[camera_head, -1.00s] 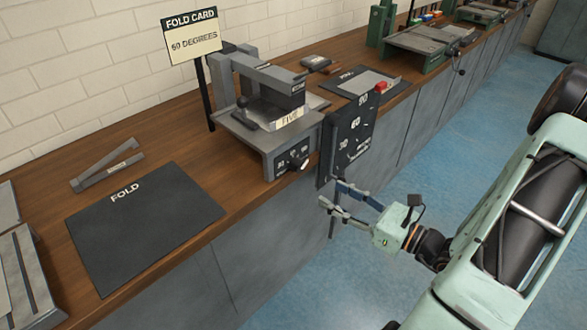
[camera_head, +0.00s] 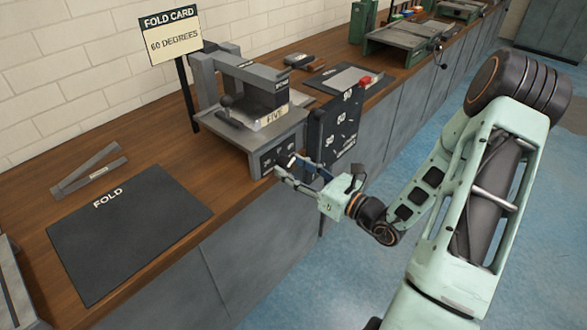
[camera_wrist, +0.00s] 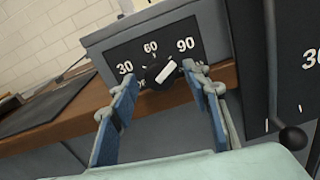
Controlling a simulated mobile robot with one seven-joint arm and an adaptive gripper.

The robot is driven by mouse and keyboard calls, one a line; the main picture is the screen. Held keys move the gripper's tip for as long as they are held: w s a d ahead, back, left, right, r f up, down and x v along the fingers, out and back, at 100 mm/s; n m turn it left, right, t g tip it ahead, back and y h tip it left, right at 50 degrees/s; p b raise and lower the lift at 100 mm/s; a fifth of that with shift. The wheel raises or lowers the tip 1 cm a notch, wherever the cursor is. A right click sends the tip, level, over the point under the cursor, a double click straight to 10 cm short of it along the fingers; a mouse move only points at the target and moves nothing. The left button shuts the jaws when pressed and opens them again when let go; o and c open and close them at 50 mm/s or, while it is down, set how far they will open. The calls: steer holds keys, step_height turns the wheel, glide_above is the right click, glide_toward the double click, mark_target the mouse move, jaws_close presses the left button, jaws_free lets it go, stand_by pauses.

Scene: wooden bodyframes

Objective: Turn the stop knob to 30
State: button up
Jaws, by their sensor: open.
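The stop knob (camera_wrist: 161,73) is a black dial with a white bar, on a dark panel marked 30, 60 and 90 (camera_wrist: 150,48). In the wrist view its white bar slants up to the right, towards the 90 side. The panel is on the front of a grey bending machine (camera_head: 238,137) at the bench edge. My gripper (camera_head: 287,167) is at the panel; in the wrist view (camera_wrist: 160,80) its blue fingers are open, one on each side of the knob. I cannot tell whether they touch it. In the head view the fingers partly cover the knob.
A dark plate with printed numbers (camera_head: 343,125) hangs right of the machine. A rod with a black ball end (camera_wrist: 292,138) is close right of my gripper. A fold card reading 60 DEGREES (camera_head: 174,41) stands behind. A black FOLD mat (camera_head: 125,240) lies left.

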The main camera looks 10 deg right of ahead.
steer(key=c, duration=1.2)
steer(key=shift+o, duration=0.2)
